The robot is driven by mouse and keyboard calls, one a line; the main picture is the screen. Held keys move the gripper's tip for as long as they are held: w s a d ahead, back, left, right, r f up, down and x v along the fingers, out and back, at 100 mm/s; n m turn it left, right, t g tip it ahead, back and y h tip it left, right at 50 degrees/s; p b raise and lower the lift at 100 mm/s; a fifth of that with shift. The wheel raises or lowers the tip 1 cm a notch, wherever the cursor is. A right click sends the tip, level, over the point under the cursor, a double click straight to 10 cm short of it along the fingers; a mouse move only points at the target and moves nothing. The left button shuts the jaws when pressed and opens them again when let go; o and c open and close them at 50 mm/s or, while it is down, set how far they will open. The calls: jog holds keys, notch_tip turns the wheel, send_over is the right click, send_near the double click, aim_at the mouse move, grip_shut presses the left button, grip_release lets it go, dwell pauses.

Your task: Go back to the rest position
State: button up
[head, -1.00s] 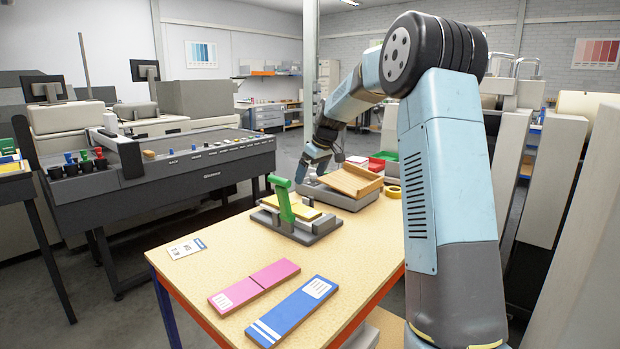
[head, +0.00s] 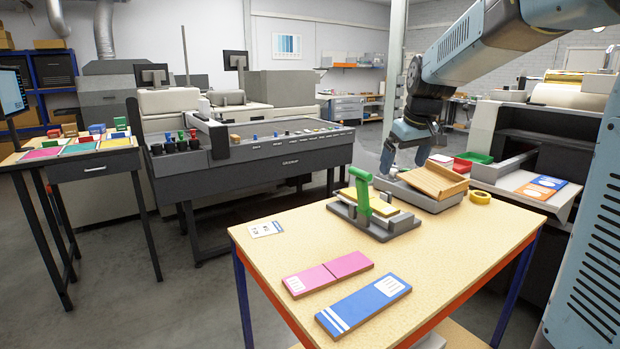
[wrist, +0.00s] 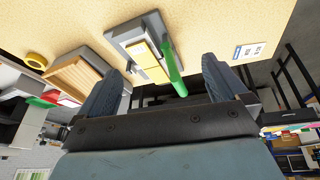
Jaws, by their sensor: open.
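My gripper (head: 403,164) is beyond the far edge of the table (head: 290,262), behind the grey-based wooden tray. Its two fingers are apart with nothing between them. In the wrist view my gripper (wrist: 162,78) shows its dark fingers spread, with the press and its green lever in view beyond them. My blue arm reaches in from the upper right of the head view.
On the table are a grey press with a green lever (head: 365,192), a tilted wooden tray (head: 433,180), yellow tape (head: 480,197), pink pieces (head: 328,274), a blue piece (head: 362,306) and a card (head: 265,229). A dark console (head: 260,165) stands left. The front left floor is clear.

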jog(key=s+f+m, duration=0.2)
jog(key=s, duration=1.2)
jog(key=s+f+m+t, duration=0.1)
jog(key=s+f+m, duration=0.1)
jog(key=s, duration=1.2)
jog(key=shift+s+d+h, duration=0.3)
jog(key=shift+s+d, duration=0.05)
jog(key=shift+d, duration=0.05)
